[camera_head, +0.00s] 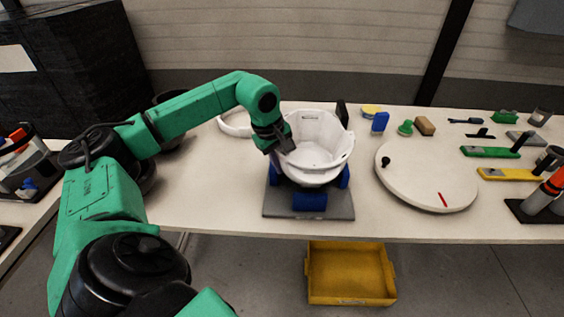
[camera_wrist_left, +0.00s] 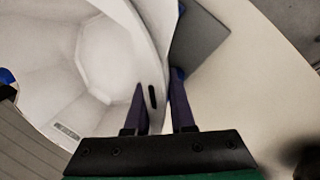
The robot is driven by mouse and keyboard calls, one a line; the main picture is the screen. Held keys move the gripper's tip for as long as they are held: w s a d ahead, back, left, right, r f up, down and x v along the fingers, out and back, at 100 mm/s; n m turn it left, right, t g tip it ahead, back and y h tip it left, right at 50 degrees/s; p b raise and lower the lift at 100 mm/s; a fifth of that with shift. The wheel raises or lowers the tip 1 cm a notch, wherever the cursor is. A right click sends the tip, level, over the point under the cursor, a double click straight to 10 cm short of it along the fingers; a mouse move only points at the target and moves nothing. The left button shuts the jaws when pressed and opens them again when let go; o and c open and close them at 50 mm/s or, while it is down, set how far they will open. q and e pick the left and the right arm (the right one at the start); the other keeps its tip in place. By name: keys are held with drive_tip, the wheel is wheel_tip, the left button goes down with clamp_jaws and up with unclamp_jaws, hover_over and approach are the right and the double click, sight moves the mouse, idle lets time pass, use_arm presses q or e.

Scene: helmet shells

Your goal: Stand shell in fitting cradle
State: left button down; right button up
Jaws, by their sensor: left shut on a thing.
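The white helmet shell (camera_head: 322,140) is open side up, its hollow facing me. It sits at the blue cradle (camera_head: 310,201) on a grey base plate (camera_head: 347,207); I cannot tell whether it fully rests on the pads. My left gripper (camera_head: 282,147) is shut on the shell's left rim. In the left wrist view the fingers (camera_wrist_left: 160,105) straddle the shell wall (camera_wrist_left: 110,60) beside a dark slot, with the grey plate (camera_wrist_left: 205,40) beyond. The right gripper is not in view.
A white round turntable (camera_head: 427,175) with a red mark stands to the right. A white ring-like piece (camera_head: 235,124) lies behind my left forearm. Green (camera_head: 490,152) and yellow (camera_head: 507,174) tools lie farther right. A yellow bin (camera_head: 350,275) is on the floor below the table's front edge.

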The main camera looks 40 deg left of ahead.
use_arm(q)
drive_tip(key=shift+f+b, duration=0.3)
drive_tip(key=shift+f, duration=0.15)
drive_tip(key=c, duration=0.7)
unclamp_jaws()
drive_tip(key=p+v, duration=0.1)
drive_tip(key=v, duration=1.3)
drive_tip(key=shift+s+r, duration=0.1)
drive_tip(key=shift+r, duration=0.25)
